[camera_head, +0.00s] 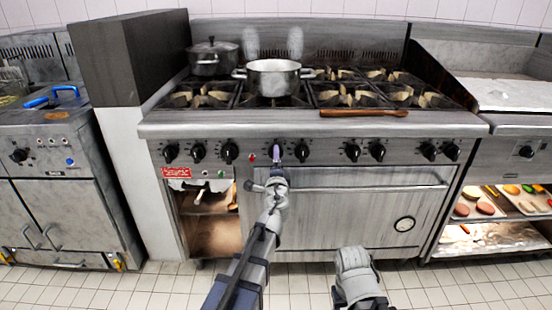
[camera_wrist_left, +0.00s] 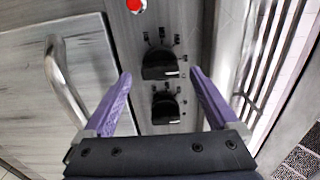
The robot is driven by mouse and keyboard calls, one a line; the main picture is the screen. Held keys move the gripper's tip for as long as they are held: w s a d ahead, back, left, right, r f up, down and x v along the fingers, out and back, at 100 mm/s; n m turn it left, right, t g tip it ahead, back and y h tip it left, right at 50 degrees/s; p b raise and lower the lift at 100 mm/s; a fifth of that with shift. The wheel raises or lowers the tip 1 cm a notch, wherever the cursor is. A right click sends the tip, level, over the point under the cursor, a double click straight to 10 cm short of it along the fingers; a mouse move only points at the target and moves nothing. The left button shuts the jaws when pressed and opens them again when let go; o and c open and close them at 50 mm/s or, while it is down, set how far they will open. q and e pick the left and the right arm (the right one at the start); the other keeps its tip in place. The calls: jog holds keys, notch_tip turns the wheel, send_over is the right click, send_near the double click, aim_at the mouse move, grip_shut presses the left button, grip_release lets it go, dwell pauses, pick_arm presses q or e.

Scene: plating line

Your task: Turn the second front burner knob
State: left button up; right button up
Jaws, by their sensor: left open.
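The stove's front panel carries a row of black knobs, among them a left-hand knob (camera_head: 198,152) and one just right of my gripper (camera_head: 301,152). I cannot tell by label which is the second front burner knob. My left gripper (camera_head: 277,152) is at the panel, right of the red light (camera_head: 251,157), and hides part of the panel there. In the left wrist view its purple fingers (camera_wrist_left: 160,74) are open, with a black knob (camera_wrist_left: 160,62) between the tips and another knob (camera_wrist_left: 166,107) below it. Contact cannot be told. My right gripper is not in view.
A steel pot (camera_head: 273,80) and a lidded pot (camera_head: 213,58) stand on the burners. A wooden spoon (camera_head: 363,113) lies along the stove's front edge. The oven door handle (camera_head: 350,188) runs below the knobs. The floor (camera_head: 440,285) in front is clear.

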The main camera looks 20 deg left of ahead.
pick_arm(q)
jog(key=v, duration=0.4)
